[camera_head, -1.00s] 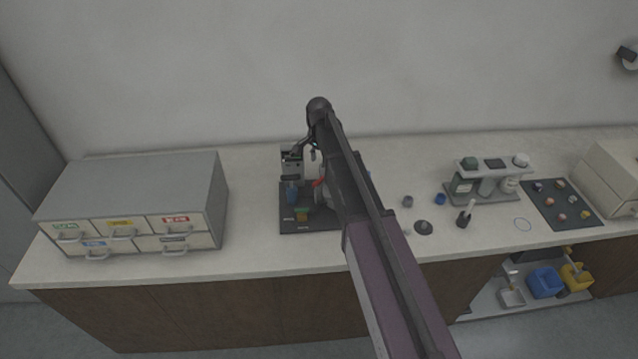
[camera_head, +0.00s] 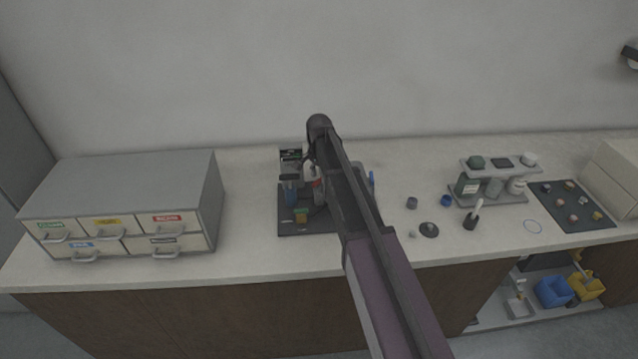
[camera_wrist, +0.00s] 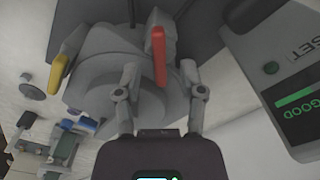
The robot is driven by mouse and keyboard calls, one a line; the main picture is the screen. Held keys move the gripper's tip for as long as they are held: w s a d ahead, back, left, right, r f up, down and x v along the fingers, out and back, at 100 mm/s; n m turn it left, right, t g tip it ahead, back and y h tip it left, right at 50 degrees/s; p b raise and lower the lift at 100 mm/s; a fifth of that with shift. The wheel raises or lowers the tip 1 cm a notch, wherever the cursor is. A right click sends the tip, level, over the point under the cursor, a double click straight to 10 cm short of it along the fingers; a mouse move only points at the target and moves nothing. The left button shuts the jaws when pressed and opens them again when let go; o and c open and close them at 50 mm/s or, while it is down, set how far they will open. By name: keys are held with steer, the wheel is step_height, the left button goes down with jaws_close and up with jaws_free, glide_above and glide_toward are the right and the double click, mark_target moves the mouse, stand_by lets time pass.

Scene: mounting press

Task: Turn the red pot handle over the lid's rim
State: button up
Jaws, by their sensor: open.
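The red pot handle (camera_wrist: 159,55) shows in the wrist view as an upright red bar in front of the grey round lid (camera_wrist: 108,75). My gripper (camera_wrist: 160,78) is open, with one finger to the left of the red handle and one to the right. The bar's lower end lies between the fingertips; I cannot tell whether either finger touches it. In the head view my arm hides most of the press (camera_head: 291,160) and its lid; only a little red shows beside the arm.
A yellow handle (camera_wrist: 58,74) is left of the lid. A grey box with a green "GOOD" display (camera_wrist: 296,98) stands close on the right. On the counter, a drawer cabinet (camera_head: 125,200) is at left and a bottle rack (camera_head: 490,200) at right.

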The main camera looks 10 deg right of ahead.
steer(key=shift+f+b, duration=0.4)
steer(key=shift+f, duration=0.2)
jaws_close()
